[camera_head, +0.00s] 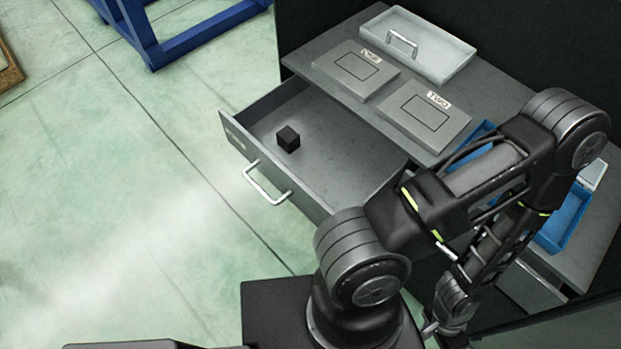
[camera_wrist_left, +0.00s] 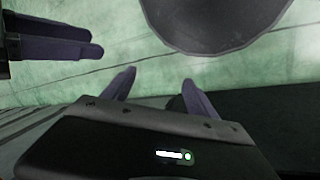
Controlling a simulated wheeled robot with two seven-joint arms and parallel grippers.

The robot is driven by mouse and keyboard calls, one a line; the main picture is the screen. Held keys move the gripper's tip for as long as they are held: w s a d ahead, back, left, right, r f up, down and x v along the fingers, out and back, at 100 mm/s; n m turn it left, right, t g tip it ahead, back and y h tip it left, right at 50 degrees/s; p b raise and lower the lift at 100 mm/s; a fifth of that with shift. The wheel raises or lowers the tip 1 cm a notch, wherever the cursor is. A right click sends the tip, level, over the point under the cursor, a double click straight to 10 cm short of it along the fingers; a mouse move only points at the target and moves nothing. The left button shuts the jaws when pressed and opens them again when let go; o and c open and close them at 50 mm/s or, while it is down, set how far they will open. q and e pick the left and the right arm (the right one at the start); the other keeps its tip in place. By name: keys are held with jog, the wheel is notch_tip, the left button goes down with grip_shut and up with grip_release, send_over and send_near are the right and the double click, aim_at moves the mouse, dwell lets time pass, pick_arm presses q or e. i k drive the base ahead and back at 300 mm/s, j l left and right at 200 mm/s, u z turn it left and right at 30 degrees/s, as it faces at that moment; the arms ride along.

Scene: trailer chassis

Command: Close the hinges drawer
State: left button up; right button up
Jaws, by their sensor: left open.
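A grey drawer (camera_head: 229,126) stands pulled out of the grey cabinet, with a silver bar handle (camera_head: 268,186) on its front. The label on its front is too small to read, so I cannot tell if it names hinges. A small black cube (camera_head: 288,138) lies in the drawer. In the left wrist view my left gripper (camera_wrist_left: 158,84) is open, with nothing between its fingers. Two dark fingers at that view's left edge look like my right gripper (camera_wrist_left: 98,42); their opening is unclear. One of my arms hides the drawer's near right part in the head view.
The cabinet top (camera_head: 330,45) holds two labelled grey plates (camera_head: 357,70) (camera_head: 424,115) and a light tray with a handle (camera_head: 440,58). A blue bin (camera_head: 568,215) is partly behind my arm. A blue frame (camera_head: 150,45) stands at the back. The floor left of the drawer is clear.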

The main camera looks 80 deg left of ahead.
aim_at(340, 164)
jog(key=k+j, duration=0.15)
jog(key=k, duration=0.3)
jog(key=k+j, duration=0.1)
jog(key=k, duration=0.35)
jog(key=u, duration=2.25)
jog(key=i, duration=0.5)
